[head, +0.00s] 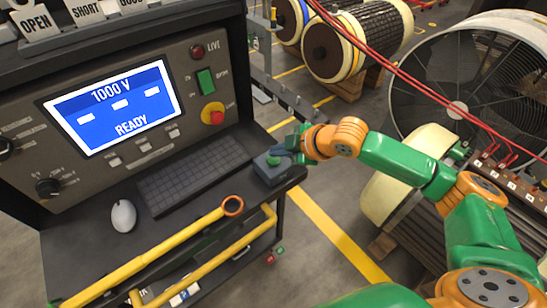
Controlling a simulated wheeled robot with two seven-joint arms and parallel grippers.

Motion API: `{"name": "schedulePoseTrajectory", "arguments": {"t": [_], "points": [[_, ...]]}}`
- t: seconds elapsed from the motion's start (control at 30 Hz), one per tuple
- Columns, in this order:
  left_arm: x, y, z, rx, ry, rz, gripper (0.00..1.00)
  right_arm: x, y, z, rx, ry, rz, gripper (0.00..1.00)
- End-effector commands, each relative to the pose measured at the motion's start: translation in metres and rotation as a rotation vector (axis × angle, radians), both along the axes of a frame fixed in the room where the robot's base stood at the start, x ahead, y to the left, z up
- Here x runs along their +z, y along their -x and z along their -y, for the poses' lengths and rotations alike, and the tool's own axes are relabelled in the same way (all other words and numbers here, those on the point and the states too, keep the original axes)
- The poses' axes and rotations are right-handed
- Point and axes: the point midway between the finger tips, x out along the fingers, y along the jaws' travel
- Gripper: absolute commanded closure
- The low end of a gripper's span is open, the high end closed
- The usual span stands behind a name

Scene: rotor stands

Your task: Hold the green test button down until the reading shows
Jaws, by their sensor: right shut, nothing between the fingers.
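The green test button (273,160) sits on top of a small dark box (272,174) at the right end of the console shelf. My right gripper (284,152) is shut and empty, with its fingers at the button's upper right. I cannot tell whether the fingertips touch the button or hover just over it. The blue screen (112,106) shows "1000 V", several white dashes or blocks in a row, and "READY"; no number reading shows. My left gripper is not in view.
A keyboard (194,176) and a white mouse (123,216) lie on the shelf. The panel carries a green switch (206,82), a red-on-yellow knob (213,114) and a red LIVE lamp (197,52). Yellow poles (160,260) cross the front. Red cables (400,70) hang at right.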

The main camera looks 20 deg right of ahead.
Motion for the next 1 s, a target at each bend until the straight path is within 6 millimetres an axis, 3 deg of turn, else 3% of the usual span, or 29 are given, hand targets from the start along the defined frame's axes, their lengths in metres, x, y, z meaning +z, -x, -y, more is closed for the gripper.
{"name": "schedulePoseTrajectory", "arguments": {"t": [1.0], "points": [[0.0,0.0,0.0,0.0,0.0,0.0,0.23,-0.012,0.0,0.0,0.001,0.0,-0.001,1.0]]}}
